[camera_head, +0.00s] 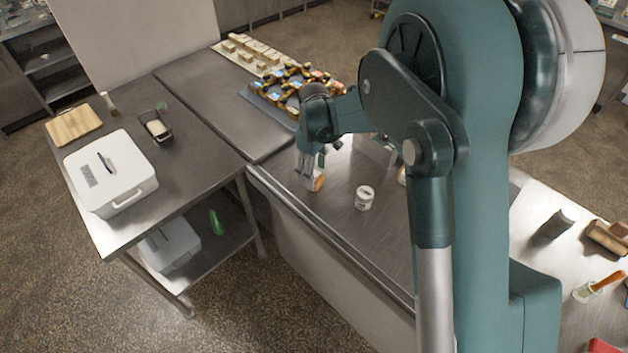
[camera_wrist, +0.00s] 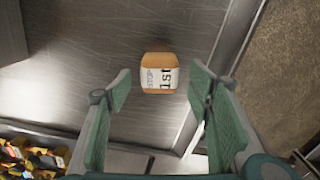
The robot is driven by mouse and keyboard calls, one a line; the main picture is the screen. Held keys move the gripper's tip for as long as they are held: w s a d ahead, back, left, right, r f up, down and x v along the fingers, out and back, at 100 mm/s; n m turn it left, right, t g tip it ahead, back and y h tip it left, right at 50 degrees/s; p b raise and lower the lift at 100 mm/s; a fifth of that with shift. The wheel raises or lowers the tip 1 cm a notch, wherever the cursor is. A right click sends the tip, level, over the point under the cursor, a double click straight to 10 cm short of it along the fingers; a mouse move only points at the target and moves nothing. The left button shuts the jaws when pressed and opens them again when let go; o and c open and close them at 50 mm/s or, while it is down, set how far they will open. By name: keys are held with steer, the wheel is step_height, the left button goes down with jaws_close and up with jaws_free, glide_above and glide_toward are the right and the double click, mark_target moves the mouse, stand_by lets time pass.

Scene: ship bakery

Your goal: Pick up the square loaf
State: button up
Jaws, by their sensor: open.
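A small squarish orange-brown block with a white printed band, which looks like the square loaf (camera_wrist: 160,73), lies on the steel counter (camera_wrist: 90,90). In the wrist view it sits ahead of my gripper (camera_wrist: 160,92), centred in the gap between the fingertips, with bare space on both sides. My gripper is open and empty. In the head view my gripper (camera_head: 311,166) points down at the counter, and the loaf (camera_head: 318,181) shows at its fingertips, partly hidden by them. I cannot tell the exact height left between fingertips and loaf.
A white labelled jar (camera_head: 365,197) stands right of the loaf. A raised counter edge (camera_wrist: 222,75) runs close by. A rack of black and yellow items (camera_head: 290,88) lies behind. A white lidded box (camera_head: 125,190) and cutting board (camera_head: 73,125) are on the left table.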

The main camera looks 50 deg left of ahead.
steer(key=shift+f, duration=1.5)
steer(key=c, duration=1)
